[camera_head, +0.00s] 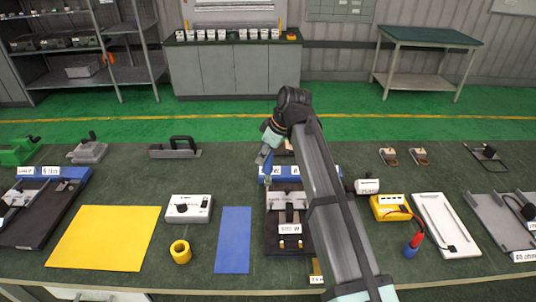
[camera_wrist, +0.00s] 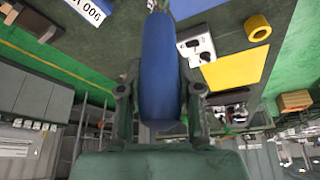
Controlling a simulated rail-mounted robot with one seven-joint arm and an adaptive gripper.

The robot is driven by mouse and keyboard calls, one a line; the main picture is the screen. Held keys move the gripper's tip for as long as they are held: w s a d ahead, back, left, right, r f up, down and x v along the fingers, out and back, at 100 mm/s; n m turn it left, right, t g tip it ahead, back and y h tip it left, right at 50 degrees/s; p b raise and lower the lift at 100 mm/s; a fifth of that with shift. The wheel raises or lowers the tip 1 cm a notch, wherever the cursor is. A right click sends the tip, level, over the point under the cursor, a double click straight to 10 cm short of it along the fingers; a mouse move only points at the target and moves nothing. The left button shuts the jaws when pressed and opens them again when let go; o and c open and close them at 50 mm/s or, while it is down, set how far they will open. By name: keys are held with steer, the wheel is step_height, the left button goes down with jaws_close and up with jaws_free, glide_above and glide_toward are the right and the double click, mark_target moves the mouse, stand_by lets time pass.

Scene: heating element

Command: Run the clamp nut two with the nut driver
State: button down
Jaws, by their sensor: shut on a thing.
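My gripper (camera_head: 267,148) is shut on the blue handle of the nut driver (camera_wrist: 160,70). In the head view the driver (camera_head: 268,168) hangs below the gripper, over the back of the middle fixture (camera_head: 275,213). In the wrist view the handle sits between both fingers and hides what lies behind it. The fixture is a dark plate with a blue block at its back and a white wattage label (camera_head: 290,229). Two small brass-coloured parts, perhaps the clamp nuts (camera_head: 282,243), show near its front edge. Whether the driver's tip touches anything cannot be told.
Left of the fixture lie a blue mat (camera_head: 233,240), a yellow roll (camera_head: 180,251), a white switch box (camera_head: 189,208) and a yellow mat (camera_head: 105,237). On the right are a yellow meter (camera_head: 390,207) and a white tray (camera_head: 445,225). My arm covers the fixture's right side.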

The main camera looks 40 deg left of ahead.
mark_target(269, 178)
steer(key=shift+w+d+r, duration=0.1)
steer(key=shift+w+d, duration=0.15)
steer(key=shift+w, duration=0.35)
steer(key=shift+w+d+n, duration=0.15)
steer(key=shift+w+n, duration=0.05)
steer(key=shift+n, duration=0.1)
steer(key=shift+s+f, duration=0.25)
steer(key=shift+f+b, duration=0.25)
steer(key=shift+b, duration=0.05)
steer(key=shift+f+b, duration=1.75)
steer(key=shift+f, duration=2.2)
steer(key=shift+f+b, duration=0.35)
steer(key=shift+f, duration=0.65)
steer(key=shift+f, duration=0.15)
